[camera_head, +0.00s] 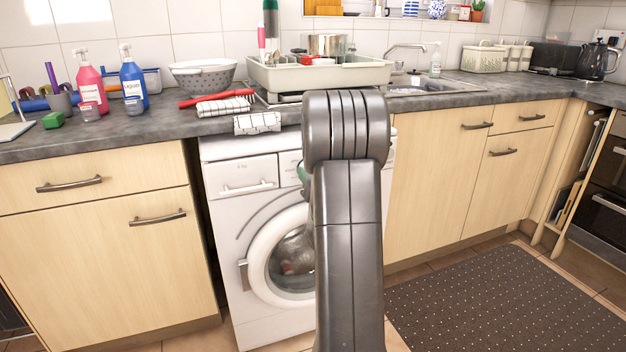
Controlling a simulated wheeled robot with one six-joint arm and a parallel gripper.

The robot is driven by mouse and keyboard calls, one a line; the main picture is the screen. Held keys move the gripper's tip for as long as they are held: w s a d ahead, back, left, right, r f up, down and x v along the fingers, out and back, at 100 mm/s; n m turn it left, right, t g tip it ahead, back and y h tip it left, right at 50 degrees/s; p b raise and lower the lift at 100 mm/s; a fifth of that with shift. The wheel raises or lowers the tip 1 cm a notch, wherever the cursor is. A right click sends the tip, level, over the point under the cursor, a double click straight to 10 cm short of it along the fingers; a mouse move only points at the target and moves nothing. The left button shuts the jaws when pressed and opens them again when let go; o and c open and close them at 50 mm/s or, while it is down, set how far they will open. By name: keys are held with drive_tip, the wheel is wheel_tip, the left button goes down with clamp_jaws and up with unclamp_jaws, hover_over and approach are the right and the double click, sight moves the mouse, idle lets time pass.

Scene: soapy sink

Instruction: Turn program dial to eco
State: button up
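The white washing machine (226,222) stands under the worktop at the middle left. Its detergent drawer (248,186) is at the upper left of its front and looks shut. Its round door (262,262) is shut, with laundry visible behind the glass. My arm rises in front of the machine and covers most of its control panel. I cannot see the program dial or its setting. A small green part (303,173) shows at the arm's left edge; I cannot tell what it is. My gripper is not visible.
A checked cloth (257,123) hangs over the worktop edge above the machine. The worktop (150,128) carries bottles, a colander (203,77) and a dish rack (275,76). Wooden cupboards flank the machine. A dark dotted mat (500,305) lies on the floor at right.

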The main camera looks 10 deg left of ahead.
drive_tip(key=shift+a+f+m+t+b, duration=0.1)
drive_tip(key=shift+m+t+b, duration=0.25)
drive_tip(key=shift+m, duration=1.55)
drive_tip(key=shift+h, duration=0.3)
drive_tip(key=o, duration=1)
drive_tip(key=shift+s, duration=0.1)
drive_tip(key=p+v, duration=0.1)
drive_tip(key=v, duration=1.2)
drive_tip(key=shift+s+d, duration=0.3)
